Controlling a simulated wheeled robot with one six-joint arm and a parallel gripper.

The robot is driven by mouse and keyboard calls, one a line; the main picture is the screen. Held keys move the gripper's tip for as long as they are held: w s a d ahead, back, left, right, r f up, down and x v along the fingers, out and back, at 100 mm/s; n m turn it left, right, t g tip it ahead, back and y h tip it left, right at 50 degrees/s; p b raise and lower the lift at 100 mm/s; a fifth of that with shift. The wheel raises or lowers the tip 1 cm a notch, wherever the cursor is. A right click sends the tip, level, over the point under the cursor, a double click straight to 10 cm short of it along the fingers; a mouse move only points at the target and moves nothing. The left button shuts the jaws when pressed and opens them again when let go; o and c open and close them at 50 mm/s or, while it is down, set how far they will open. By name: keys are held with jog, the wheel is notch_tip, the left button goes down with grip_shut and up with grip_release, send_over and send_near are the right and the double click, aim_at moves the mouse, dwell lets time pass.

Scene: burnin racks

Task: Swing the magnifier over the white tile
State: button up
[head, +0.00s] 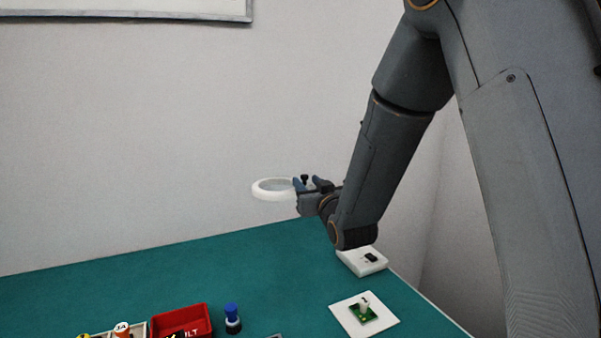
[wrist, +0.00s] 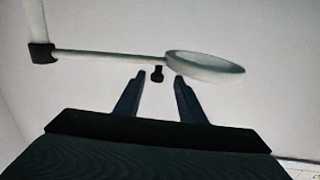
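The magnifier (head: 257,190) is a white ring lens held in the air above the back of the bench. In the wrist view its ring (wrist: 205,67) sits at the end of a thin rod from a post at the upper left. A small black knob (wrist: 157,74) hangs by the rod near the ring. My gripper (head: 310,184) is open, and in the wrist view its fingertips (wrist: 159,78) stand on both sides of the knob with gaps showing. The white tile (head: 361,330) lies flat at the front right, with a green circuit board (head: 369,316) on it.
A white block with a black part (head: 362,262) sits behind the tile near the bench's right edge. A red bin (head: 182,322), a blue-topped bottle (head: 232,318) and a tray with an orange item (head: 122,330) stand at the front left. The green mat's middle is clear.

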jog(key=p+x, duration=0.2)
jog(key=x, duration=0.6)
jog(key=shift+d, duration=0.25)
grip_shut()
